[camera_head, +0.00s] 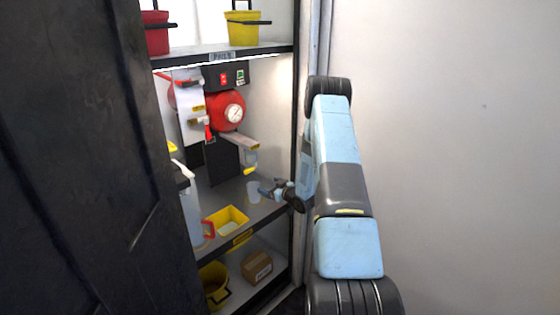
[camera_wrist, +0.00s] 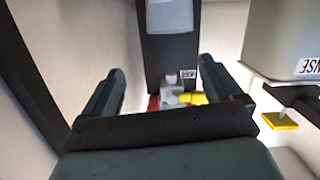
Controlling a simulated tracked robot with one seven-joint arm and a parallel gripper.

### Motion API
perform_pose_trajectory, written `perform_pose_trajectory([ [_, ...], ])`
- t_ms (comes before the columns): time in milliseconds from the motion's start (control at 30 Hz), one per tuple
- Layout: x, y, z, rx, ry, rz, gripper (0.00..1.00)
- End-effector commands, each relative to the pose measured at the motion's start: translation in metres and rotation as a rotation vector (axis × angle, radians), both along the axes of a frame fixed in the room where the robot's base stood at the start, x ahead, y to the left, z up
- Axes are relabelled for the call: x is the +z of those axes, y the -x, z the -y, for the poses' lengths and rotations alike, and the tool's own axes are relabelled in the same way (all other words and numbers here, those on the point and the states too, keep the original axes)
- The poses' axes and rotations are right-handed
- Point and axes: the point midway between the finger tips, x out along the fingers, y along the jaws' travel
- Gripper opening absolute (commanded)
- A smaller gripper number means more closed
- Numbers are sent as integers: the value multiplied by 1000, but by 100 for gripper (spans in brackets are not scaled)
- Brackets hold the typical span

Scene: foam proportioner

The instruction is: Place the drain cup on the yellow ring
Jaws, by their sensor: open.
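A pale translucent cup (camera_head: 253,191), apparently the drain cup, stands upright on the middle shelf. My gripper (camera_head: 267,189) is just to its right, open and apparently empty. In the wrist view the two fingers of my gripper (camera_wrist: 165,70) are spread apart. A pale cup-like shape (camera_wrist: 170,14) shows beyond them at the top edge, cut off by the frame. A small yellow piece (camera_head: 250,171), possibly the yellow ring, is behind the cup under a clear part. I cannot tell whether the fingers touch the cup.
A red proportioner with a gauge (camera_head: 228,111) is at the back. A yellow tray (camera_head: 227,219) and a red-handled jug (camera_head: 195,215) are left of the cup. A grey box (camera_wrist: 298,45) and a yellow tag (camera_wrist: 280,121) are near the right finger. A dark door (camera_head: 85,160) blocks the left.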

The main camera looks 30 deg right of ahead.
Motion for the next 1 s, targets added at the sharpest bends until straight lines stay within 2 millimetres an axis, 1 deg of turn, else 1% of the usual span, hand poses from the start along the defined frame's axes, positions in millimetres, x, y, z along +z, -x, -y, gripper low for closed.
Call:
perform_pose_trajectory([
  [33, 21, -6, -2, -8, 26, -15, 93],
  [233, 84, -15, -9, -54, 111, -100, 93],
  [367, 126, -14, -15, -91, 156, -153, 93],
  [467, 158, -9, -20, -121, 185, -191, 93],
  [567, 188, -1, -26, -151, 208, -230, 93],
  [700, 230, 16, -37, -195, 234, -282, 93],
  [767, 247, 25, -42, -213, 240, -305, 93],
  [867, 275, 43, -50, -244, 249, -342, 93],
  [1000, 310, 72, -63, -284, 252, -395, 93],
])
